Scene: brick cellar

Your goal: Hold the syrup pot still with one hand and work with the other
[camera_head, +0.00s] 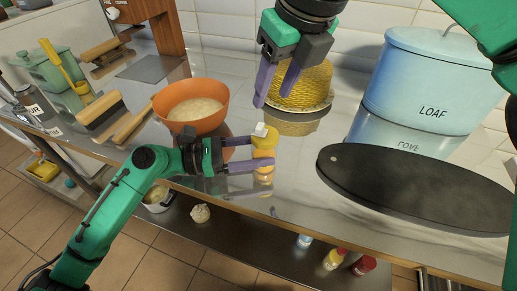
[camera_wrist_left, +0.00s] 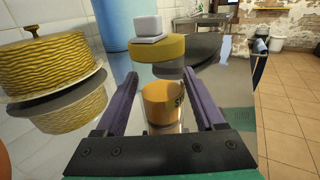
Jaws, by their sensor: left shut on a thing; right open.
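The syrup pot (camera_head: 264,153) stands near the front edge of the shiny counter, with a yellow lid (camera_head: 264,138) and a white block-like knob on top. In the left wrist view the syrup pot (camera_wrist_left: 160,101) shows an orange body with part of a dark letter, below the yellow lid (camera_wrist_left: 158,47). My left gripper (camera_head: 260,151) is shut on the pot, one finger on each side. My right gripper (camera_head: 272,100) is open and empty, pointing down above and behind the pot, in front of a yellow ribbed dome.
The yellow ribbed dome (camera_head: 305,86) stands on a plate behind. An orange bowl (camera_head: 218,99) is left of the pot, with brushes (camera_head: 103,112) farther left. A black oval board (camera_head: 410,187) lies right, before a blue LOAF bin (camera_head: 425,80). Below is a lower shelf.

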